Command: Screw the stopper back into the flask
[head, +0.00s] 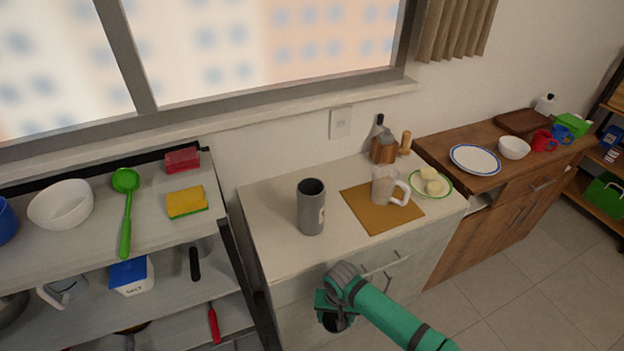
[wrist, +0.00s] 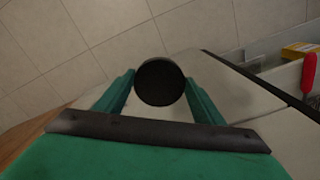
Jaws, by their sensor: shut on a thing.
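The flask (head: 311,207) is a grey cylinder standing upright on the pale counter, with its dark top open. My gripper (head: 334,318) is in front of the counter's front edge, below and to the right of the flask and apart from it. In the wrist view my gripper (wrist: 161,92) is shut on the stopper (wrist: 160,83), a dark round piece between its two green fingers. In the head view a dark round end of the stopper (head: 333,322) shows at the gripper. The flask does not show clearly in the wrist view.
On the counter (head: 273,235) a brown mat (head: 373,222) carries a mug (head: 384,187), with a plate (head: 446,190) of pale food beside it. A shelf unit (head: 90,245) stands left, with a bowl (head: 62,204) and sponge (head: 187,202). Counter space left of the flask is clear.

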